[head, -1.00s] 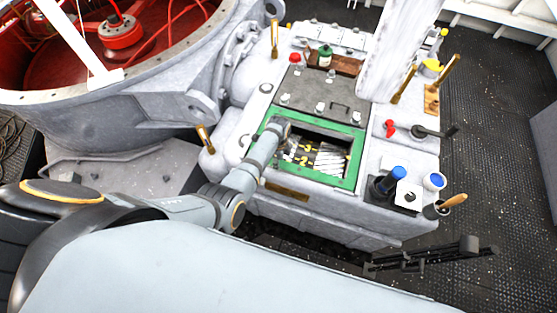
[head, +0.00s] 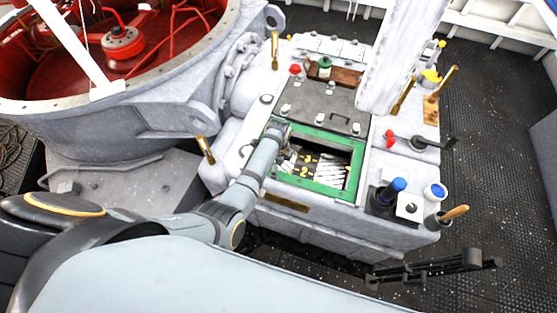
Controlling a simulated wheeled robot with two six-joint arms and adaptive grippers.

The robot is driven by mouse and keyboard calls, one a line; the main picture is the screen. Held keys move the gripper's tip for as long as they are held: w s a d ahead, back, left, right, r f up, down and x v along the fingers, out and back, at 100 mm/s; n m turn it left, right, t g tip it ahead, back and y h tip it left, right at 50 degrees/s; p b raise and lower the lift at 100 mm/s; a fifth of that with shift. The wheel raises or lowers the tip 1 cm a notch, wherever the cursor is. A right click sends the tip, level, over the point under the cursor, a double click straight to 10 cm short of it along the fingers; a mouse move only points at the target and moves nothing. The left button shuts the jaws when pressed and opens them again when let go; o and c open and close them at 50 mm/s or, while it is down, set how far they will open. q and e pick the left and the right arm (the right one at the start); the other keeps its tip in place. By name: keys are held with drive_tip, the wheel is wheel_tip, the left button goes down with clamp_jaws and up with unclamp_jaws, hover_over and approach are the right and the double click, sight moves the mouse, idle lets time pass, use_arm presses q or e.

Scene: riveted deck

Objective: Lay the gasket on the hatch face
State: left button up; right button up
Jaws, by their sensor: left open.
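The green gasket (head: 318,193) is a rectangular frame around the open hatch in the top of the pale block (head: 378,168). It appears to lie flat around the opening, lined up with it; I cannot tell whether it touches everywhere. Inside the opening are white strips and yellow bits. My left gripper (head: 279,130) is at the gasket's far left corner, at the end of my grey forearm. It is open, but its fingers are small and partly hidden, as is the gasket's left side behind the forearm.
A dark grey lid (head: 320,108) with clamps and a handle lies behind the opening. A red knob (head: 389,138), a blue-topped bottle (head: 397,185) and a wooden-handled brush (head: 455,213) stand at the right. A white post (head: 395,60) rises behind. The right floor is clear.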

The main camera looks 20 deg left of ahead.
use_arm(q)
wheel_tip(320, 180, up, 8)
drive_tip(key=shift+r, duration=0.2)
drive_tip(key=shift+r, duration=0.1)
